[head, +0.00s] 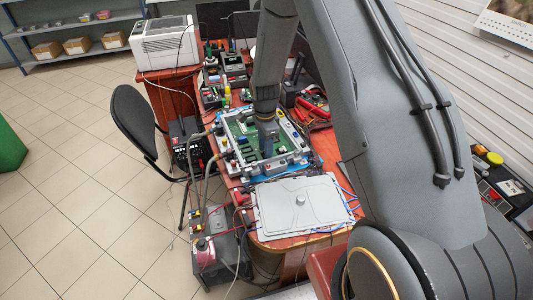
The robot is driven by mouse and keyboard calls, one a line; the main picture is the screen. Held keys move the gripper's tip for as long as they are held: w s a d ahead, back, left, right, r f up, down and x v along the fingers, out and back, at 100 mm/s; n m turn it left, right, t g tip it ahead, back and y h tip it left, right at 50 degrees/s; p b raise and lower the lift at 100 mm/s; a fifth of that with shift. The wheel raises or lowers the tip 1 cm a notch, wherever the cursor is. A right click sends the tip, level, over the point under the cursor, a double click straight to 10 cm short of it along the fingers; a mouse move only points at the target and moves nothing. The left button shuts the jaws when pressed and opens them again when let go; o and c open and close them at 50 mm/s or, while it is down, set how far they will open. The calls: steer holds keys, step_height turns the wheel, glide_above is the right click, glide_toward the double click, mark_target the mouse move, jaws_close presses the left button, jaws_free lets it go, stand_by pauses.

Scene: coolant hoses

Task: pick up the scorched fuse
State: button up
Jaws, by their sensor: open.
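An open grey housing with a green circuit board (242,134) lies on the reddish table. My gripper (267,153) points down over the right middle part of this board and hides some of it. The gripper is open. Its fingertips are small in this view, and I cannot tell whether they touch anything or what is between them. I cannot make out the scorched fuse among the small parts on the board; it may be hidden behind my gripper.
A grey lid plate (300,207) lies at the table's near end. Hoses and cables run along the left edge. A red multimeter (315,105) and other electronics crowd the table behind. A black chair (135,117) stands left; the tiled floor (75,215) beyond is clear.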

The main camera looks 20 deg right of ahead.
jaws_close()
stand_by(0.3)
step_height(320, 180, up, 10)
steer(key=b, duration=0.3)
stand_by(0.4)
stand_by(0.6)
